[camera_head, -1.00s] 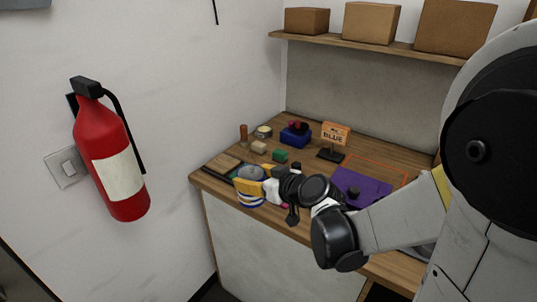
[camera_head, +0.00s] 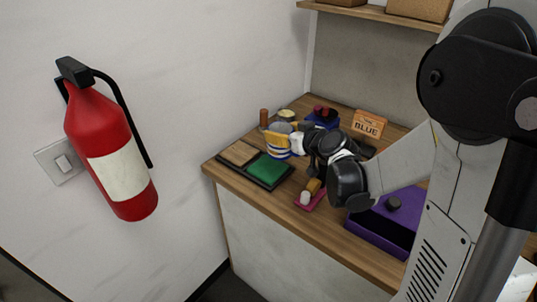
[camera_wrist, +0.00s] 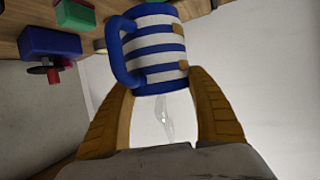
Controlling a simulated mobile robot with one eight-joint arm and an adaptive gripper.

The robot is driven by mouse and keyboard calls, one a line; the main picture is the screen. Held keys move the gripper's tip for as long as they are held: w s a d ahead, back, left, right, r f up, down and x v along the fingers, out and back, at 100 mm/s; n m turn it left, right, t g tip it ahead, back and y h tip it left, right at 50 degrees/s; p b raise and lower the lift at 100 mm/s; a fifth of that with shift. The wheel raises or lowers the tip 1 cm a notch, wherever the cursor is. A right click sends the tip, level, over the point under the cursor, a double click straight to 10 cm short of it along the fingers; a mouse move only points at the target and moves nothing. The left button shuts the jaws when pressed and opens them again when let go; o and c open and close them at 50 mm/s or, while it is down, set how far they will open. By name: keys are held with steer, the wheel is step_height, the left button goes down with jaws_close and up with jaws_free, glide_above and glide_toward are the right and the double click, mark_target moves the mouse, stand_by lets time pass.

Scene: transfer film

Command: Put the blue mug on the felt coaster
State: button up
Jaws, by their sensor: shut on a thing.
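The blue mug (camera_head: 277,154) with white stripes is in my gripper (camera_head: 284,141). In the wrist view the mug (camera_wrist: 157,66) sits between the two yellow-brown fingers (camera_wrist: 160,92), its blue handle to the left. In the head view the mug appears just behind a black tray (camera_head: 262,183). I cannot tell whether its base touches the table. The tray holds a tan square pad (camera_head: 238,153) and a green square pad (camera_head: 269,168), both bare. The green one looks like felt, the tan one like cork. My forearm hides part of the table.
A purple box (camera_head: 375,232) and a pink item (camera_head: 310,201) lie near the front edge. A wooden cylinder (camera_head: 264,117) stands by the left wall. A fire extinguisher (camera_head: 108,150) hangs there.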

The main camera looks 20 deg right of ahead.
mark_target(273, 150)
steer(key=a+f, duration=0.1)
steer(key=a, duration=0.1)
steer(key=w+a+f+b, duration=0.1)
steer(key=shift+a+f, duration=0.2)
steer(key=shift+a, duration=0.15)
step_height(273, 150, down, 4)
steer(key=shift+w+f+b, duration=0.15)
steer(key=shift+b, duration=0.9)
steer(key=o, duration=1)
steer(key=shift+c, duration=0.2)
steer(key=o, duration=0.4)
steer(key=shift+o, duration=0.2)
